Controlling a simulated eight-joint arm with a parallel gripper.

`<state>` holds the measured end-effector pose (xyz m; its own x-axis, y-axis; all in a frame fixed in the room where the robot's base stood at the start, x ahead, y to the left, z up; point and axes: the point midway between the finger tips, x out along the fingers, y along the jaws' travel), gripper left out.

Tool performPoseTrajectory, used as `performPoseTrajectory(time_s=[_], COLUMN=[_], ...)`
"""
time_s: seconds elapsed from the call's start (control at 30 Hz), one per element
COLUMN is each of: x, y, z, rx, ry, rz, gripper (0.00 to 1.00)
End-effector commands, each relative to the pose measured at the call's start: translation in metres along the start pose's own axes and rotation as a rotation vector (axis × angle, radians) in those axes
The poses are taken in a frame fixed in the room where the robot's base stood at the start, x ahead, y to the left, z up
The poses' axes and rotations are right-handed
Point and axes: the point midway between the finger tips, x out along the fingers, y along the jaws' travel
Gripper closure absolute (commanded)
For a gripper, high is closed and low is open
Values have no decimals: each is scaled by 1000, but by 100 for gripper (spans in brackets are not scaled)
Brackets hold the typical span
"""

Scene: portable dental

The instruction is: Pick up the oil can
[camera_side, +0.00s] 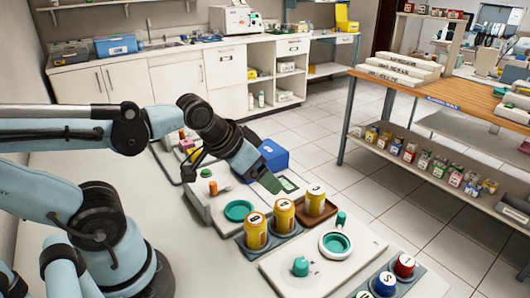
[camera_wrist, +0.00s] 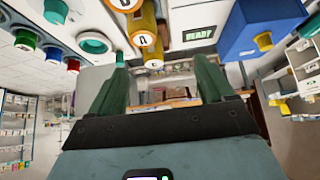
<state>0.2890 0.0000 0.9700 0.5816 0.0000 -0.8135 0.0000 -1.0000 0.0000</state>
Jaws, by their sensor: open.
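No can in view is clearly marked as the oil can. Yellow lettered cans (camera_side: 256,232) stand upright at the bench's middle, two on a dark tray and one on a brown tray; they also show upside down at the top of the wrist view (camera_wrist: 146,28).
A blue box (camera_side: 273,155) stands just behind my gripper. Teal round dishes (camera_side: 335,243) sit in the white panels. Red (camera_side: 404,265) and blue (camera_side: 385,284) jars stand at the front right. A wooden-topped shelf unit (camera_side: 470,95) is across the floor at right.

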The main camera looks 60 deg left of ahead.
Motion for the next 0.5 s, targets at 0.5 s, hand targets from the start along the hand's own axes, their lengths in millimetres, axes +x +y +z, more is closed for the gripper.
performPoseTrajectory(time_s=[0.5], x=[-1], y=[2], z=[-1], rx=[30], ry=[-33], rz=[12], gripper=[20])
